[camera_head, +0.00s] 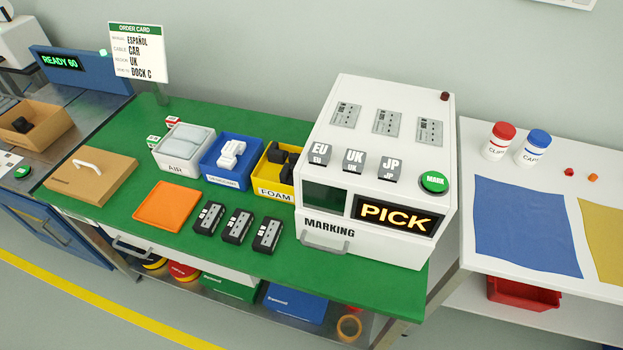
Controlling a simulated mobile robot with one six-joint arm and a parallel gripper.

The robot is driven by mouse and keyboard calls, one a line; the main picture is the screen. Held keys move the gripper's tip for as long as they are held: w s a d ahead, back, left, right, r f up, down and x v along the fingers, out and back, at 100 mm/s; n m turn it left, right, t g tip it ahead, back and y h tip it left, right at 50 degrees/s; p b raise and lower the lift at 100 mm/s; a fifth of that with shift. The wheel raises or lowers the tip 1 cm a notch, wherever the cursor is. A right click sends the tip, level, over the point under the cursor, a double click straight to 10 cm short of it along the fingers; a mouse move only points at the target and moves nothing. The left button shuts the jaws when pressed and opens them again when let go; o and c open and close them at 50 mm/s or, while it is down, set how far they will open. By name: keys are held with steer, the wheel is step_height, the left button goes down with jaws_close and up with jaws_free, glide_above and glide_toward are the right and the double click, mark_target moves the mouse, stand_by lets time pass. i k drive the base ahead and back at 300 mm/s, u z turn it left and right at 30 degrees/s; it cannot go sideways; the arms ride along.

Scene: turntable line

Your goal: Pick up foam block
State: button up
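Black foam blocks (279,156) lie in a yellow bin (284,185) labelled FOAM on the green table. The bin stands just left of the white marking machine, which hides part of its right side. How many blocks it holds is hard to tell. My gripper is not in view, so its state and its place relative to the bin do not show.
The marking machine (327,247) reads PICK. A blue bin (222,178) of white pieces stands left of the foam bin, then a white AIR bin (175,164).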

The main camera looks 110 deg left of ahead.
mark_target(286, 177)
steer(key=u, duration=0.35)
steer(key=i, duration=0.35)
steer(key=u, duration=0.45)
steer(key=k, duration=0.2)
steer(key=u, duration=2.35)
steer(key=k, duration=0.25)
steer(key=u, duration=1.65)
